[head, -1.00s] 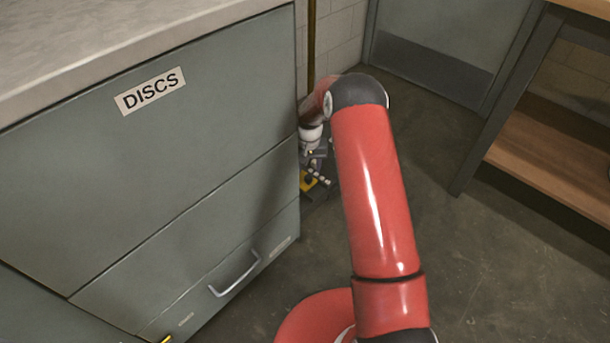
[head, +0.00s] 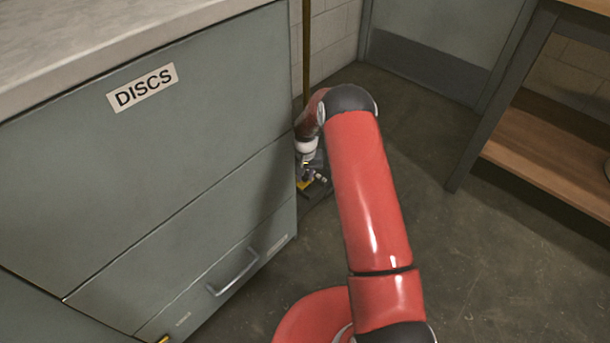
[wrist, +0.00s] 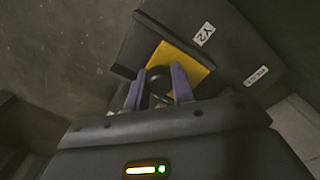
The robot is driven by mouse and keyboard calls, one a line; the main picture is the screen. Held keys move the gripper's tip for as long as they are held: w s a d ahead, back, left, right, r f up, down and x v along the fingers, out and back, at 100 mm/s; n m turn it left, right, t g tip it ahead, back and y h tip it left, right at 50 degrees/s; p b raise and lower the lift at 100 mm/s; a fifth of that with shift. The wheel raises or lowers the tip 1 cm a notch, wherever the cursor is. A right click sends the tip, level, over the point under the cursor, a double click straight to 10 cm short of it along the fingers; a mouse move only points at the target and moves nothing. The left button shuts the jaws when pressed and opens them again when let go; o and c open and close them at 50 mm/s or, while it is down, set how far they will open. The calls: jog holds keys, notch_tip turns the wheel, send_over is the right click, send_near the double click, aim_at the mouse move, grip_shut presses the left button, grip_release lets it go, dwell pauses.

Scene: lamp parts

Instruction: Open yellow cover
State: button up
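The yellow cover (wrist: 190,62) is a flat yellow plate on a dark box (wrist: 222,35) in the wrist view. A small part of yellow (head: 305,185) also shows below my gripper in the head view, beside the cabinet's far corner. My gripper (wrist: 157,78) has its two purple fingers apart over the near edge of the yellow plate. A dark curved loop shows between the fingers; I cannot tell whether they touch it. In the head view my gripper (head: 316,178) is low and partly hidden by the cabinet and my red arm.
The grey cabinet marked DISCS (head: 142,88), with a drawer handle (head: 233,272), stands close on the left. A brown upright pole (head: 306,50) stands behind. A wooden shelf unit (head: 550,150) is at right. The floor between is clear. The box bears a Y2 label (wrist: 204,34).

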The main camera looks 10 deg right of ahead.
grip_shut()
jog(key=s+d, duration=0.3)
jog(key=s, duration=0.2)
jog(key=shift+d, duration=0.35)
jog(key=o, duration=0.9)
grip_release()
jog(key=shift+c, duration=0.2)
notch_tip(320, 180, up, 8)
jog(key=shift+p, duration=0.45)
